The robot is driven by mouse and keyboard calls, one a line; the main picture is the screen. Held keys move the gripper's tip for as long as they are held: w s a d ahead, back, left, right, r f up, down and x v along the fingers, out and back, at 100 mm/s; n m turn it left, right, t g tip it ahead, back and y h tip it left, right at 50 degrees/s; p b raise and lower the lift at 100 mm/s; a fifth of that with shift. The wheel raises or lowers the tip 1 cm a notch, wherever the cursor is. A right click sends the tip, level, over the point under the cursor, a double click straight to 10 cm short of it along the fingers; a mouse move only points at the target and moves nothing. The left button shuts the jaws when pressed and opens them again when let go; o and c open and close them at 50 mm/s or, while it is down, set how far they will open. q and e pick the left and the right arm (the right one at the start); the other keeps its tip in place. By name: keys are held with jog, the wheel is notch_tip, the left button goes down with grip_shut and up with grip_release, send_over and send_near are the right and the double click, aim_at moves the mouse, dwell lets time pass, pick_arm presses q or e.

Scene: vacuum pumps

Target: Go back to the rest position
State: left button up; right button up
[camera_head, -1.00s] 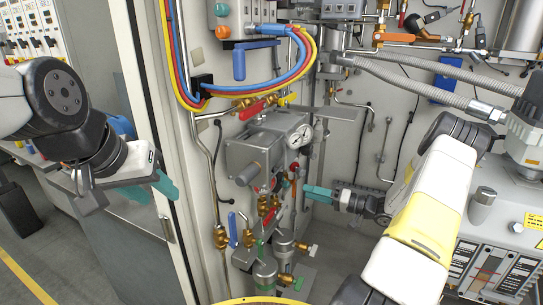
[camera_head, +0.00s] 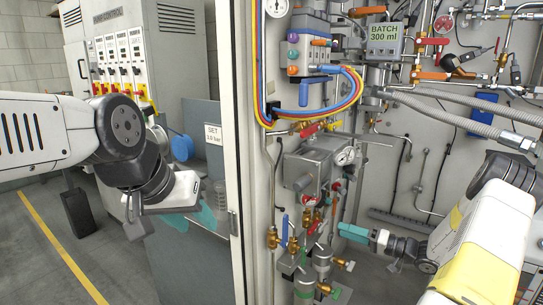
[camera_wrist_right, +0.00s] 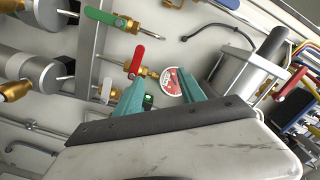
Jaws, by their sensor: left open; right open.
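My left gripper (camera_head: 202,214), with teal fingers, is open and empty in front of the grey cabinet panel, left of the white door frame (camera_head: 234,120). My right gripper (camera_head: 352,232) reaches in from the right in the head view, just right of the brass valves under the grey gauge box (camera_head: 300,172). In the right wrist view its two teal fingers (camera_wrist_right: 162,88) are apart, with nothing held. A red and white disc (camera_wrist_right: 171,80) and a red-handled valve (camera_wrist_right: 138,60) show beyond the fingertips.
Blue, red and yellow hoses (camera_head: 345,95) loop above the gauge box. Grey corrugated hoses (camera_head: 450,112) cross at right. A control cabinet (camera_head: 120,50) stands at far left, with open floor before it.

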jog(key=s+a+r+n+g+h, duration=0.35)
jog(key=s+a+r+g, duration=0.45)
jog(key=s+a+r, duration=0.5)
jog(key=s+d+r+m+t+h, duration=0.2)
jog(key=s+r+h, duration=0.7)
jog(key=s, duration=0.6)
notch_tip(320, 180, up, 3)
jog(key=m+t, duration=0.1)
jog(key=t, duration=0.1)
jog(key=shift+s+d+f+t, duration=0.15)
jog(key=shift+d+t, duration=0.05)
jog(key=shift+t, duration=0.1)
